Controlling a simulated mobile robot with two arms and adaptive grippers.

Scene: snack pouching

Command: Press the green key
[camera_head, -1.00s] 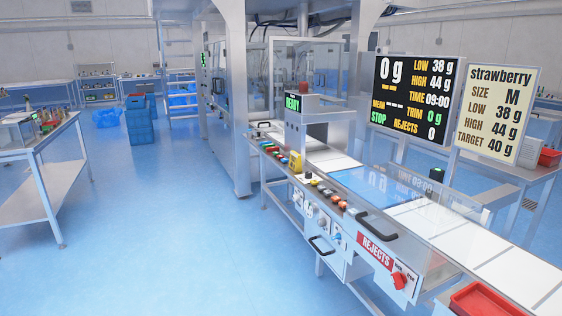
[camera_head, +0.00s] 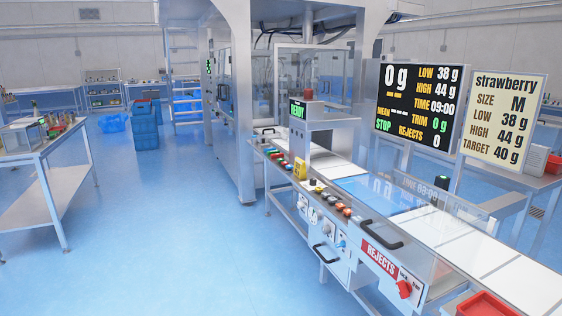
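The conveyor machine (camera_head: 345,250) runs from the middle to the lower right. A row of small coloured keys (camera_head: 277,157) lies along its near edge, left of a yellow box (camera_head: 300,168). Some look red and some green, but they are too small to tell apart well. More round buttons (camera_head: 343,209), orange and red among them, sit nearer on the same ledge. A small screen (camera_head: 298,110) above reads READY in green. Neither gripper is in view.
A black display (camera_head: 418,105) shows 0 g and STOP. A cream board (camera_head: 504,120) reads strawberry, size M. A REJECTS panel (camera_head: 380,257) has a red knob (camera_head: 404,289). A red tray (camera_head: 486,305) is lower right. The blue floor (camera_head: 170,230) left of the machine is clear up to a side table (camera_head: 55,195).

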